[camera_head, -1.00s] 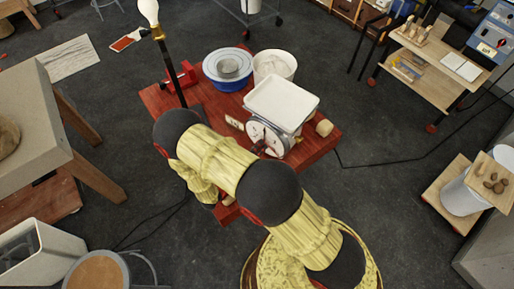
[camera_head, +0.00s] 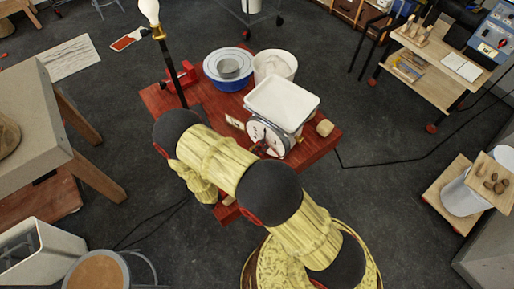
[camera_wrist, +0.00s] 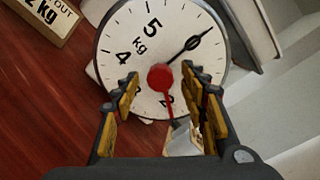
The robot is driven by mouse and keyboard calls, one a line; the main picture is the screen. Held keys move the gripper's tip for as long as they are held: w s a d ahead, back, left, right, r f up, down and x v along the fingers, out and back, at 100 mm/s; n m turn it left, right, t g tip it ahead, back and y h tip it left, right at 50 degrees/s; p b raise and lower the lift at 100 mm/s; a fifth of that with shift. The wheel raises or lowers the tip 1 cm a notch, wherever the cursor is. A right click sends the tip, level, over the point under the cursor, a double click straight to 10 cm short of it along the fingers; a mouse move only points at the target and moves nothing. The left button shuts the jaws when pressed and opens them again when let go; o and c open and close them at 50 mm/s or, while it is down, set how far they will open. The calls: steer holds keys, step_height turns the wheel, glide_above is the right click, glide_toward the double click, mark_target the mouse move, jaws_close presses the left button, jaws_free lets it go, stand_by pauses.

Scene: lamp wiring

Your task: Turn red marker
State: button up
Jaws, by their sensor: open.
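The red marker (camera_wrist: 164,92) is a red hub with a short arm on the white round dial (camera_wrist: 147,45) of a scale. In the wrist view its arm points down, slightly right. A separate dark needle points to the upper right. My gripper (camera_wrist: 160,78) is open, its two fingers either side of the red marker, with visible gaps on both sides. A pale piece shows below the marker's tip, by the right finger; I cannot tell what it is.
The red table (camera_head: 326,143) also holds a white bucket (camera_head: 275,63), a blue basin (camera_head: 228,70) and a lamp post (camera_head: 172,70). A wooden block with lettering (camera_wrist: 42,18) lies left of the dial.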

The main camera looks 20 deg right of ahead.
steer(key=v, duration=1.2)
steer(key=shift+w+r, duration=0.1)
steer(key=s+d+r+m+g+y+b, duration=0.2)
steer(key=d+r+m+g, duration=0.3)
steer(key=r+m, duration=0.3)
steer(key=s+d+r+m+g+y+b, duration=0.25)
steer(key=d+r+m+g, duration=0.3)
steer(key=m, duration=0.45)
steer(key=s+r+m+t+y+b, duration=0.6)
steer(key=s+r+m+y, duration=0.4)
steer(key=r+m, duration=0.4)
steer(key=m, duration=0.3)
steer(key=shift+d, duration=0.3)
